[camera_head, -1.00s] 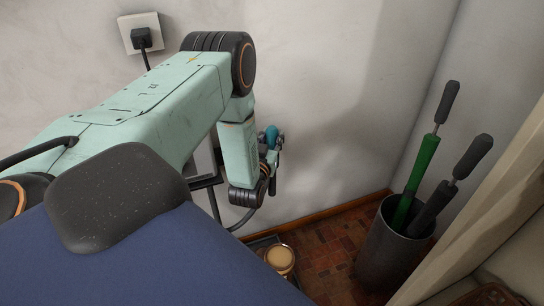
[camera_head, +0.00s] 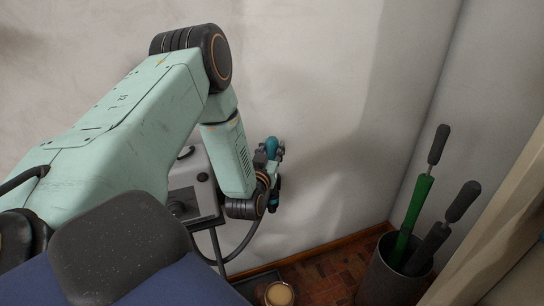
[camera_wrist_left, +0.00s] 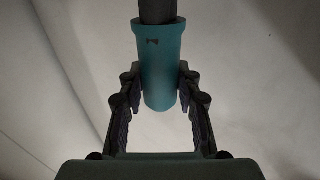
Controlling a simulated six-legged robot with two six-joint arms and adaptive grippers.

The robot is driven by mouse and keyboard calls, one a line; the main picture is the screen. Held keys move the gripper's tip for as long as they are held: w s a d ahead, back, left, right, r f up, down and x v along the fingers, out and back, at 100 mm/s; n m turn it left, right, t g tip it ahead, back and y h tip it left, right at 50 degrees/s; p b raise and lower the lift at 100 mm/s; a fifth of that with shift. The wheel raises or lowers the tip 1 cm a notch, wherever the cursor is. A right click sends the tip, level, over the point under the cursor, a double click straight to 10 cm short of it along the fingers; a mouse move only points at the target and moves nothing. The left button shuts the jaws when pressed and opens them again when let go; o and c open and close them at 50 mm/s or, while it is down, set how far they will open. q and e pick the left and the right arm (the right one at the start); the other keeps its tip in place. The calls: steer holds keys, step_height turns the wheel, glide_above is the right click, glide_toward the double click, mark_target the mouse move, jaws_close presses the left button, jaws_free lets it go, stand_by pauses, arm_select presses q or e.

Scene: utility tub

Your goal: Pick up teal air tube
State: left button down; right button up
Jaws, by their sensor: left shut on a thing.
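The teal air tube (camera_wrist_left: 160,62) is a short teal cylinder with a dark rod or hose coming out of its top end in the left wrist view. My left gripper (camera_wrist_left: 160,97) is shut on its lower part, one dark finger pad on each side. In the head view my left gripper (camera_head: 273,168) is at the end of the pale green arm in front of the wall. It is small and partly hidden by the wrist there. My right gripper is not in view.
A grey device (camera_head: 190,182) on a dark stand is partly behind my left arm. A jar with a tan lid (camera_head: 279,294) is low in the middle. A dark bin (camera_head: 385,278) holding green and black grey-handled tools stands at right by the wall corner.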

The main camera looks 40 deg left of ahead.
arm_select(q)
step_height(320, 180, up, 17)
steer(key=p, duration=0.7)
steer(key=c, duration=1.5)
jaws_free()
jaws_close()
steer(key=shift+f, duration=0.15)
